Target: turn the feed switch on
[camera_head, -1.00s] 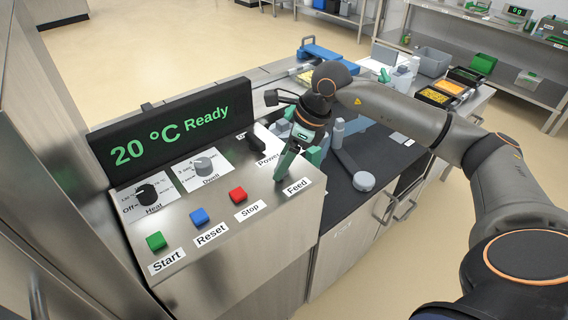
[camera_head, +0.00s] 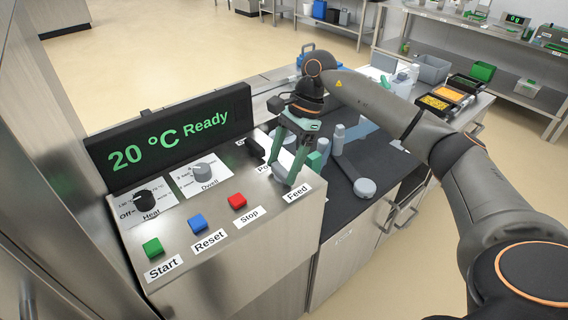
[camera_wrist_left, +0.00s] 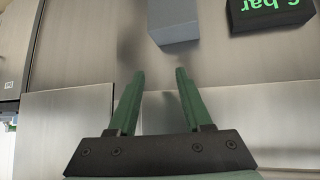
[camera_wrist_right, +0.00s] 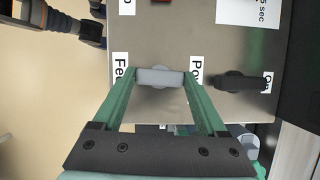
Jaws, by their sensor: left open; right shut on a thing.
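The feed switch is a light grey knob (camera_wrist_right: 160,77) on the steel panel, beside the Feed label (camera_head: 297,191). In the right wrist view it lies crosswise between the two green fingertips of my right gripper (camera_wrist_right: 160,75), which is shut on it. In the head view my right gripper (camera_head: 287,177) reaches down to the panel just above the Feed label, and its fingers partly hide the knob. My left gripper (camera_wrist_left: 156,72) is open and empty in front of bare steel, and does not show in the head view.
A black power switch (camera_wrist_right: 240,82) is close to the right finger. Red stop (camera_head: 237,201), blue reset (camera_head: 198,217) and green start (camera_head: 152,247) buttons line the panel. The display (camera_head: 170,137) reads 20 °C Ready. A grey block (camera_wrist_left: 172,22) hangs above my left gripper.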

